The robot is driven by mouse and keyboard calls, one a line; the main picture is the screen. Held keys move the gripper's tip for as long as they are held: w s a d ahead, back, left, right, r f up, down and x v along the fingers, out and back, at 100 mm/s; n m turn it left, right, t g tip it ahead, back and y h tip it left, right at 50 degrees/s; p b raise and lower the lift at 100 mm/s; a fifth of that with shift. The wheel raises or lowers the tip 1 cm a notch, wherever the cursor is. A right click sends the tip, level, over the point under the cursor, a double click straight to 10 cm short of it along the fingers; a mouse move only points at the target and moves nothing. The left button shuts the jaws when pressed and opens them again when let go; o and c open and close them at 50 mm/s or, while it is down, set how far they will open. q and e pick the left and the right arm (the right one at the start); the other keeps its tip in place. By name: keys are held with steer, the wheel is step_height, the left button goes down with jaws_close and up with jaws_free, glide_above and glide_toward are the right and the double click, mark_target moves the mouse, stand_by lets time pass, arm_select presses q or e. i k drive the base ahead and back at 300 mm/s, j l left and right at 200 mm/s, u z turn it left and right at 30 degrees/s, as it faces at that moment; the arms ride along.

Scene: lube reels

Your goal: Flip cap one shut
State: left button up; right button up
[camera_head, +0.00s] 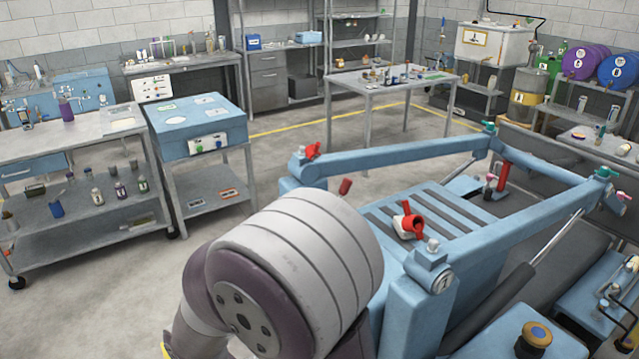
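A blue lift-like frame (395,160) fills the centre and right, with several small coloured fittings on it. A red cap-like piece with a pale ring (408,222) stands up near the frame's front post; it looks raised, but I cannot tell whether it is cap one. A round badge (442,281) with a small mark is on that post. Another red fitting (312,150) sits on the left corner. Green-topped fittings are at the back corner (489,127) and right corner (603,172). My arm's large grey and purple link hides the frame's lower left.
A grey cart (75,145) with bottles and a blue box (196,123) on a stand are at the left. A work table (390,85) stands behind the frame. Drums (586,62) are at the far right. Open floor lies between the carts and the frame.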

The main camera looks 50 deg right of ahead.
mark_target(415, 224)
steer(key=i+j+z, duration=0.1)
steer(key=i+z, duration=0.35)
steer(key=i+j+z, duration=0.45)
steer(key=i, duration=0.15)
steer(key=i+j+z, duration=0.85)
steer(key=j+z, duration=0.15)
steer(key=z, duration=2.3)
